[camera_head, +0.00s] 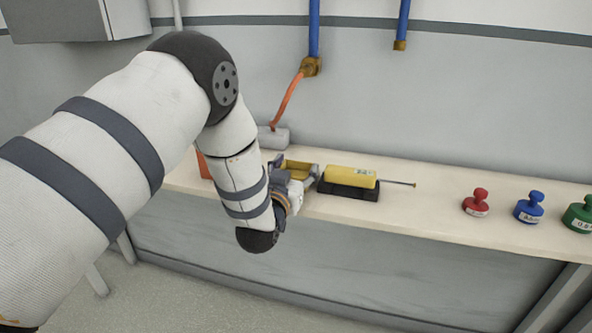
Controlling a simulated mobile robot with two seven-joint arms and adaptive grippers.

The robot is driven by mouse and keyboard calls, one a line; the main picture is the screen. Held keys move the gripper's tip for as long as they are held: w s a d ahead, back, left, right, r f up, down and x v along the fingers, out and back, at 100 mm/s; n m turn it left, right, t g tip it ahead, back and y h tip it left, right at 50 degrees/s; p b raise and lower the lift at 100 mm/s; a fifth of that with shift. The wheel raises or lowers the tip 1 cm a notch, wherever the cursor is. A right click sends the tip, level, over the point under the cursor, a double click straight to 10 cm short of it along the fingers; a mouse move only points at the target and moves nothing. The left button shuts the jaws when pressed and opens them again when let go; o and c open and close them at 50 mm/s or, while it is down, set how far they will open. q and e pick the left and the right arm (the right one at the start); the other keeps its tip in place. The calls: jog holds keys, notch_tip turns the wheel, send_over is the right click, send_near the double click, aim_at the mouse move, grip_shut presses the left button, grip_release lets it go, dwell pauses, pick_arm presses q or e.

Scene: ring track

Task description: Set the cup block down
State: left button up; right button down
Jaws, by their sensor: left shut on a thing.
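My left arm comes in from the left and reaches down to the bench (430,206). My left gripper (299,180) is at the bench's front side, left of a yellow tool, and is mostly hidden by its own wrist. It is shut on the cup block (298,166), a small yellow piece that shows just behind the fingers, low over the bench top. The grip itself is hidden, and I cannot tell whether the block touches the bench. My right gripper is not in view.
A yellow tool (350,176) with a thin rod lies on a black stand (347,190) close right of the gripper. Red (477,203), blue (529,208) and green (580,214) knobbed weights stand at the right. A grey block (273,137) sits behind. Bench between tool and weights is clear.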

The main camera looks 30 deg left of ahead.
pick_arm(q)
jog(key=shift+f, duration=0.15)
jog(key=o, duration=1.2)
jog(key=shift+c, duration=0.2)
